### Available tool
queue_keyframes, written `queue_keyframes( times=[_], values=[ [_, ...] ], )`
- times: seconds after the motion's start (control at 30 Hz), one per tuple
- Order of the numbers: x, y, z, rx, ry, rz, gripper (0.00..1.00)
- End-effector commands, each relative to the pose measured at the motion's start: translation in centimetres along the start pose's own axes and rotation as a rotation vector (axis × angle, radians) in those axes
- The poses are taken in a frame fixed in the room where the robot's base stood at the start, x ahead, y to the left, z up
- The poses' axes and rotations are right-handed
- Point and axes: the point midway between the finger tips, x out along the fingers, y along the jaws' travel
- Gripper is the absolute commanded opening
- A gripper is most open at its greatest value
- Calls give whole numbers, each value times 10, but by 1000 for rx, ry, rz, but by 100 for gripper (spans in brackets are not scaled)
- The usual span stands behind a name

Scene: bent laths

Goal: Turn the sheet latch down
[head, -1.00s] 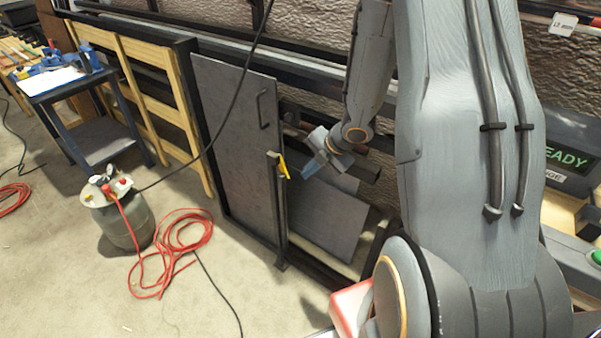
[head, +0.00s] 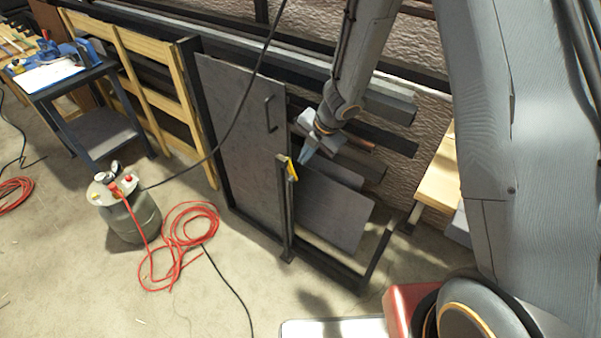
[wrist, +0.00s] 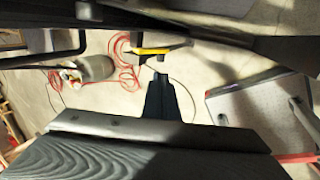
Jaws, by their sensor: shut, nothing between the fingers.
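The yellow sheet latch (head: 292,171) sits at the top of a dark post at the right edge of the grey sheet panel (head: 240,130). In the wrist view the yellow latch (wrist: 153,51) lies across the picture just beyond my fingertips. My gripper (head: 307,153) is shut and empty, just above and to the right of the latch. It also shows in the wrist view (wrist: 160,78), its tip close to the latch; I cannot tell whether they touch.
Loose grey sheets (head: 333,212) lean in the rack right of the post. A dark handle (head: 269,114) stands out from the panel. A gas cylinder (head: 130,215) and a coiled red hose (head: 180,245) are on the floor at left. A black cable hangs before the panel.

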Motion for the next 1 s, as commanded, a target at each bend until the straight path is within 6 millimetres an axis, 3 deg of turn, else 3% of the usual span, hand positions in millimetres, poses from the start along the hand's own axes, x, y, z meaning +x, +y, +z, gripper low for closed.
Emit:
queue_keyframes(
  times=[0.3, 0.5, 0.73, 1.0],
  values=[
    [65, -3, 1, 5, 2, -2, 0],
    [96, -3, 1, 5, 1, -1, 0],
    [114, -3, 2, 5, -1, -1, 0],
    [117, -2, 2, 5, -1, 0, 0]
  ],
)
